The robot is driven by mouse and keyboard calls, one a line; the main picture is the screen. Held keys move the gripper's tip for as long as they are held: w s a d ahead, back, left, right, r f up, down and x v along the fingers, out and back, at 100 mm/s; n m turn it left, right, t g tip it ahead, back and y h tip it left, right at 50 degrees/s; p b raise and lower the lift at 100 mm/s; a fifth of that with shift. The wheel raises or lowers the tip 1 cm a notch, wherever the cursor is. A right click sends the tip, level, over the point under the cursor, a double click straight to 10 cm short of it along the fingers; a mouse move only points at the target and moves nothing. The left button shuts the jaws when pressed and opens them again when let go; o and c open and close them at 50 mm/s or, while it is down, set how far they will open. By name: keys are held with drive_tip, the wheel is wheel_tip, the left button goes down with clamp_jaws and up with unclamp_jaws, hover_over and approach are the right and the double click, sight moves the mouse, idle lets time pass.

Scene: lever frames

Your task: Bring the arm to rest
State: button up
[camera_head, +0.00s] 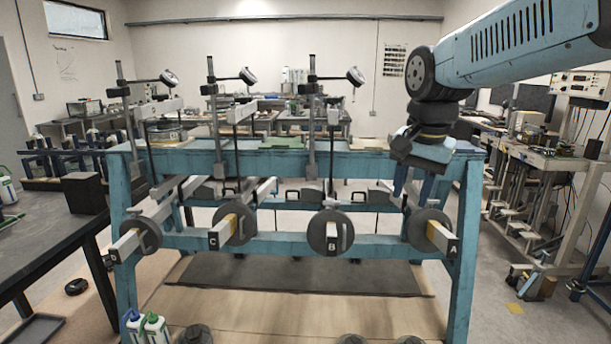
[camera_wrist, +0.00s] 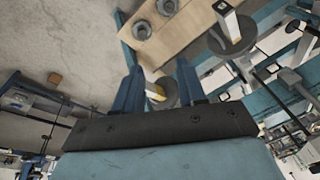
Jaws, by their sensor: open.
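My blue arm comes in from the upper right of the head view and bends down to my gripper (camera_head: 413,186). The gripper hangs over the right end of the blue frame (camera_head: 340,163), above the lever marked A (camera_head: 440,236) and its grey disc (camera_head: 419,228). In the wrist view my two blue gripper fingers (camera_wrist: 158,72) stand apart. Nothing is held between them. A yellow and white lever end (camera_wrist: 155,92) and a grey disc show beyond the gap. The exact distance to the lever cannot be told.
Levers B (camera_head: 331,236), C (camera_head: 222,239) and D (camera_head: 126,244) carry grey discs along the frame's front. Upright posts with dials (camera_head: 247,76) stand left of my arm. A dark table (camera_head: 45,240) is at left. Bottles (camera_head: 150,328) stand on the floor mat.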

drive_tip(key=s+d+f+n+t, duration=0.1)
drive_tip(key=s+n, duration=0.2)
drive_tip(key=s, duration=0.2)
drive_tip(key=s+d+f+n+t, duration=0.2)
drive_tip(key=s+n, duration=0.2)
drive_tip(key=s, duration=0.1)
drive_tip(key=shift+s+d+f, duration=0.25)
drive_tip(key=shift+s+d, duration=0.05)
drive_tip(key=shift+s, duration=0.1)
